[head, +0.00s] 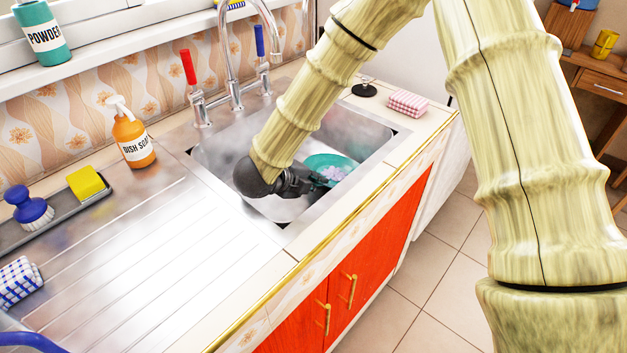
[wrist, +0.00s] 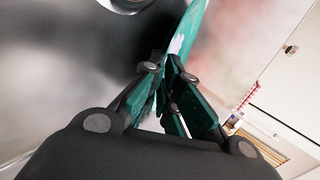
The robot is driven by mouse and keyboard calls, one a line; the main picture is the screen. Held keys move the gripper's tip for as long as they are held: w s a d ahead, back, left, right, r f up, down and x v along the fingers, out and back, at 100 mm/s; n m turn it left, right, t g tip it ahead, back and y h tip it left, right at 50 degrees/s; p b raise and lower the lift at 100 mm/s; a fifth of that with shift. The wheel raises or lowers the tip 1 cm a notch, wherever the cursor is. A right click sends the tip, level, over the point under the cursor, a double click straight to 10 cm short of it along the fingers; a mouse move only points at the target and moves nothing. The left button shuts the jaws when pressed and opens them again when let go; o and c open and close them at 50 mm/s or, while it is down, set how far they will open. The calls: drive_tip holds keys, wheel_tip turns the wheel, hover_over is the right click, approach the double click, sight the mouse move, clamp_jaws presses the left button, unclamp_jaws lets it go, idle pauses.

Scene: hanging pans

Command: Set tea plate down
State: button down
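The tea plate (head: 322,161) is teal with a pale lilac pattern. In the head view it is inside the sink basin, near its far right part, partly hidden by my gripper (head: 318,180). In the wrist view the plate (wrist: 189,30) shows nearly edge-on, running up from between the fingertips. My gripper (wrist: 169,72) is closed around its rim, with one finger on each side. I cannot tell whether the plate touches the basin floor.
The metal sink basin (head: 212,158) surrounds my gripper, with the ribbed drainboard (head: 150,235) to its left. A tap (head: 233,85) with red and blue handles stands behind. An orange soap bottle (head: 132,135) and a checked pink sponge (head: 408,103) stand near the basin.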

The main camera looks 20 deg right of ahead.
drive_tip(key=shift+f, duration=0.1)
drive_tip(key=c, duration=1.6)
unclamp_jaws()
drive_tip(key=shift+c, duration=0.2)
drive_tip(key=shift+a, duration=0.1)
drive_tip(key=v, duration=1.2)
drive_tip(key=shift+s, duration=0.1)
